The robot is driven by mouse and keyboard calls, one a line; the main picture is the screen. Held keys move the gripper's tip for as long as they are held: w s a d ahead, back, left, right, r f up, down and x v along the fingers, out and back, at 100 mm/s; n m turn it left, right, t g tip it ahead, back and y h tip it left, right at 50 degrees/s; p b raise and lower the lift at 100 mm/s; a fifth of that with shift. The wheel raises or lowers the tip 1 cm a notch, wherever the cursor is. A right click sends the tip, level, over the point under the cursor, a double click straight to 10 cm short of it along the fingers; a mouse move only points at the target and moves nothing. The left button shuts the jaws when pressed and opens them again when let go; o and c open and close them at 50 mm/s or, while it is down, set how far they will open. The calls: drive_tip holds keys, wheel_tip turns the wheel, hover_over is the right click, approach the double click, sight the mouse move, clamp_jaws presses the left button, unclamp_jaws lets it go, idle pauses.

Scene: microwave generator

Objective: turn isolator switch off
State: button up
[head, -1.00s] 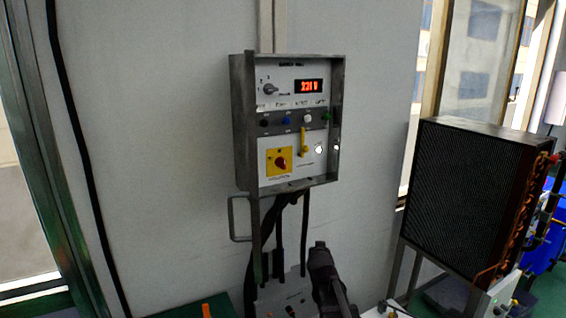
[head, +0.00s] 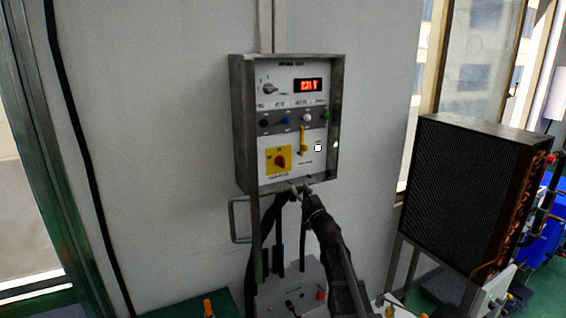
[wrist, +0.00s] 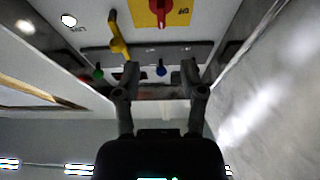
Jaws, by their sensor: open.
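The isolator switch is a red rotary knob (head: 280,161) on a yellow square plate (head: 270,165), low on the left of the grey wall panel (head: 237,120). In the wrist view the red knob (wrist: 159,10) shows at the top edge, partly cut off, on its yellow plate (wrist: 181,17). My gripper (head: 300,190) is just below the panel's lower edge in the head view, below and right of the knob. In the wrist view my gripper (wrist: 160,72) has its two fingers apart with nothing between them. The knob lies beyond the fingertips, untouched.
A yellow lever (head: 303,140) is right of the knob. A lit red display (head: 307,85), a selector knob (head: 269,88) and several coloured sockets are above. The panel's raised rim surrounds them. A black finned radiator (head: 465,195) stands at the right. A metal handle (head: 233,220) is below left.

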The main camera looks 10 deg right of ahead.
sight(284, 163)
drive_tip(key=shift+w+a+r, duration=0.1)
idle(0.4)
drive_tip(key=p+x, duration=0.5)
drive_tip(key=x, duration=0.8)
drive_tip(key=shift+w+a+r, duration=0.1)
drive_tip(key=shift+w+r, duration=0.05)
drive_tip(key=shift+w, duration=0.05)
clamp_jaws()
